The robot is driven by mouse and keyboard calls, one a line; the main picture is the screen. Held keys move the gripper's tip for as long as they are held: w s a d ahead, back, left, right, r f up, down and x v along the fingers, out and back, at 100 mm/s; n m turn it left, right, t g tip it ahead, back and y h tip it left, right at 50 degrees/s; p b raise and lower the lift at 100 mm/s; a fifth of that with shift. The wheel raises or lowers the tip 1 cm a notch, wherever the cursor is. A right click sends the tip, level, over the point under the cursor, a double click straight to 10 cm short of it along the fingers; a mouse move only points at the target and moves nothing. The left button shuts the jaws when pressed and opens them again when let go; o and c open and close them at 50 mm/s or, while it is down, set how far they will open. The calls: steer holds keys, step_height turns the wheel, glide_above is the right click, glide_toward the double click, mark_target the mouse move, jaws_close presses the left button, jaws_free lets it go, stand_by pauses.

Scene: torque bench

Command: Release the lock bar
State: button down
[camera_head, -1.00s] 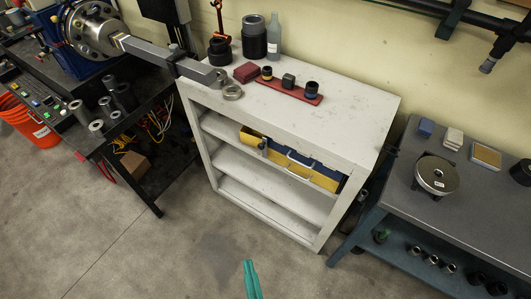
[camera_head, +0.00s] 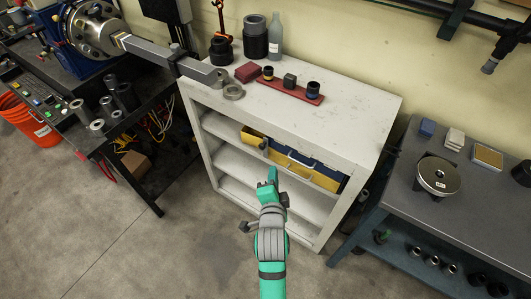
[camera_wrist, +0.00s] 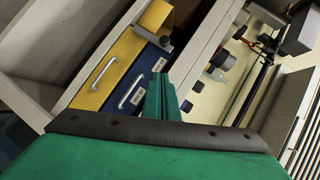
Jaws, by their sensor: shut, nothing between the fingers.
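My gripper (camera_head: 271,176) is shut and empty, raised in front of the middle shelf of the white cabinet. Its green fingertips (camera_wrist: 159,88) show together in the wrist view, pointing at the drawers. A small grey fitting (camera_head: 263,147) stands by the yellow drawer front; it may be the lock bar, but I cannot tell for sure. In the wrist view a grey rounded piece (camera_wrist: 166,44) is beside the yellow panel (camera_wrist: 153,17). The fingers look apart from it. The yellow drawer (camera_wrist: 105,70) and blue drawer (camera_wrist: 135,84) have pale handles.
The white cabinet (camera_head: 350,122) holds a red tray (camera_head: 292,91) of sockets on top. A grey beam (camera_head: 160,54) reaches from the chuck over its left corner. A grey bench (camera_head: 475,210) stands right. The floor (camera_head: 150,255) in front is clear.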

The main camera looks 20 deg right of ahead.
steer(key=shift+w+r, duration=0.15)
glide_toward(266, 144)
steer(key=d, duration=0.3)
steer(key=w, duration=0.1)
steer(key=w+a, duration=0.1)
steer(key=w+f, duration=0.1)
steer(key=shift+w+a, duration=0.2)
steer(key=shift+w, duration=0.1)
steer(key=shift+a, duration=0.15)
